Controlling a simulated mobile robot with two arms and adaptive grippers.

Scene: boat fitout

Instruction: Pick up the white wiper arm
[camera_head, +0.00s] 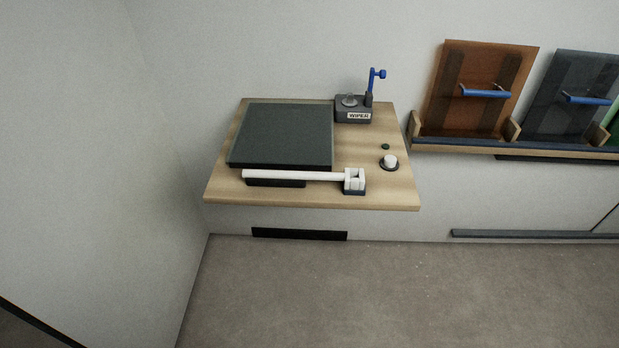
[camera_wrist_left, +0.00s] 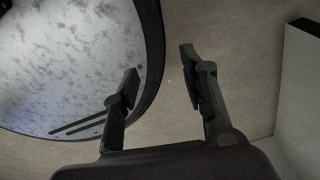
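The white wiper arm (camera_head: 290,176) lies along the front of a wooden shelf board. Its long rod points left and its blocky white end (camera_head: 355,180) is at the right, on a small dark blue base. A dark rest (camera_head: 276,183) sits under the rod's left part. My left gripper (camera_wrist_left: 160,80) shows only in the left wrist view; its two fingers are apart with nothing between them, above the floor and beside a round pale plate. The wiper arm is not in that view. My right gripper is in neither view.
The wooden board (camera_head: 400,192) also carries a dark glass panel (camera_head: 285,134), a grey unit labelled WIPER (camera_head: 354,110) with a blue lever (camera_head: 376,77), a white knob (camera_head: 389,162) and a green button (camera_head: 385,146). Tinted panels stand in a wall rack (camera_head: 470,146) at right. The floor (camera_head: 380,295) in front is clear.

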